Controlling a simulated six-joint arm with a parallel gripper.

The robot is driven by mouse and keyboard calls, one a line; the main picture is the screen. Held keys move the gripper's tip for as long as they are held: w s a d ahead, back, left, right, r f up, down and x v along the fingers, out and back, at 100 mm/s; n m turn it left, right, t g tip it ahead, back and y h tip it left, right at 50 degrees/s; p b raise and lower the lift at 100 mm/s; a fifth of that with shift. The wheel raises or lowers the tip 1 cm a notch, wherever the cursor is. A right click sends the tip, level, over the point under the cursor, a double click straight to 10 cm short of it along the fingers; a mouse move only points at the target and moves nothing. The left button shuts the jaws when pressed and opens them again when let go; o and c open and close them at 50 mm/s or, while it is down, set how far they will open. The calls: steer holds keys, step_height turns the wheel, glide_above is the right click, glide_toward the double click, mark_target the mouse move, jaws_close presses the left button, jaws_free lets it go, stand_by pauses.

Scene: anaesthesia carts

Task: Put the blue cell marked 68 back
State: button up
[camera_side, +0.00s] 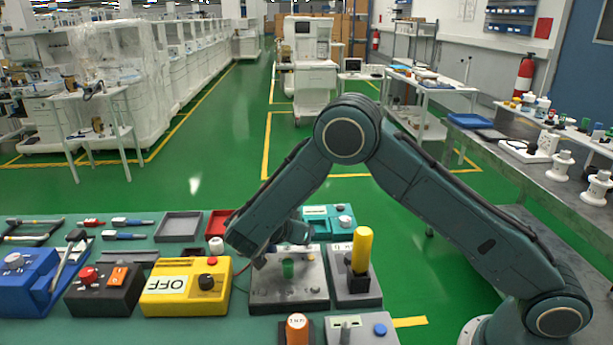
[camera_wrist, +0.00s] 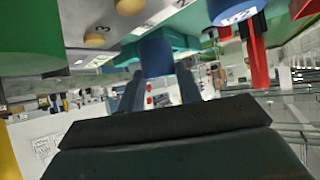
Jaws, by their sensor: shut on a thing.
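My gripper (camera_wrist: 158,72) is shut on a blue cell (camera_wrist: 155,55), whose blue side shows between the two fingers in the wrist view. Its number cannot be read. A grey box (camera_side: 262,292) stands below and beside my wrist in the side view, with a green cell (camera_side: 288,269) upright on it. A large green cylinder (camera_wrist: 30,38) is close at the left of the wrist view. Another blue piece with a white marked patch (camera_wrist: 236,10) is at the top right there. In the side view my arm hides the fingers and the held cell.
A yellow box marked OFF (camera_side: 187,287) stands left of the grey box. A grey unit with a tall yellow handle (camera_side: 362,250) stands close on its right. A teal box (camera_side: 320,213) is behind. An orange knob (camera_side: 297,328) is in front. Green bench shows bare between some units.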

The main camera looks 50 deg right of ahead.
steer(key=shift+f, duration=1.55)
steer(key=o, duration=1.1)
steer(key=shift+f, duration=0.1)
steer(key=v, duration=1.2)
steer(key=shift+r, duration=0.2)
steer(key=shift+d, duration=0.1)
